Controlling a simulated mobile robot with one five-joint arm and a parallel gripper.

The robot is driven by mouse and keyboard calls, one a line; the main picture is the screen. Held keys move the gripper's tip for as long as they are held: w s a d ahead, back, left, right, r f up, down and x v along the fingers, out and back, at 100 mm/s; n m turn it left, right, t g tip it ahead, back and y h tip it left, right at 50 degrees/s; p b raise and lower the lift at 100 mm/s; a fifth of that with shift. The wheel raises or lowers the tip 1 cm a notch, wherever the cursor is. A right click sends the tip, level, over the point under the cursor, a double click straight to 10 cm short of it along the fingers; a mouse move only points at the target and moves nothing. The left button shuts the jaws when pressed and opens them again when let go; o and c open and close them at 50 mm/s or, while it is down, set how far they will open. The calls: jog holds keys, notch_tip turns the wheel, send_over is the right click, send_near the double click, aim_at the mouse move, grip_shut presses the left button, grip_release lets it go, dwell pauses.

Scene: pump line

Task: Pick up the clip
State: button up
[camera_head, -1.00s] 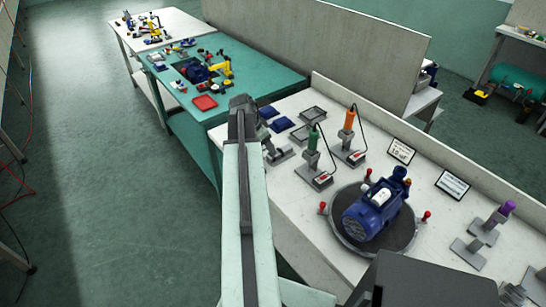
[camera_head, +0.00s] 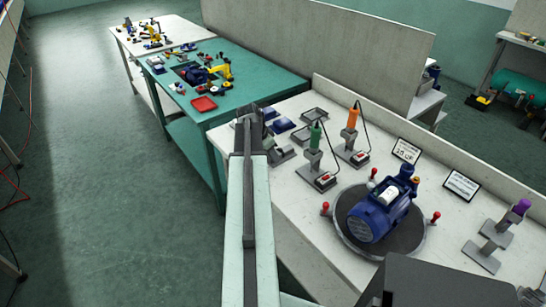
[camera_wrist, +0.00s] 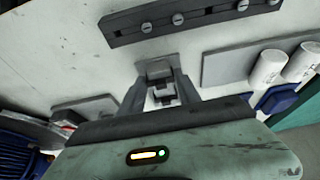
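My gripper (camera_wrist: 160,82) is over the pale bench in the wrist view, its two dark fingers apart. A small grey bracket-like piece (camera_wrist: 160,95) with a dark notch shows between the fingers, and a flat grey block (camera_wrist: 156,67) lies at their tips. Either may be the clip or its holder; I cannot tell which, nor whether the fingers touch them. In the head view my gripper (camera_head: 250,112) is above the bench's left edge, and the arm hides what is below it.
A dark bar with screws (camera_wrist: 190,20) lies ahead of the fingers. White cylinders (camera_wrist: 268,67) lie at right. In the head view, a blue pump (camera_head: 380,212) sits on a round turntable, with green (camera_head: 315,135) and orange (camera_head: 352,118) tools on stands. A teal table (camera_head: 250,82) stands beyond.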

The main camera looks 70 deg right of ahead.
grip_shut()
notch_tip(320, 180, up, 10)
jog(key=p, duration=1)
jog(key=shift+r, duration=0.15)
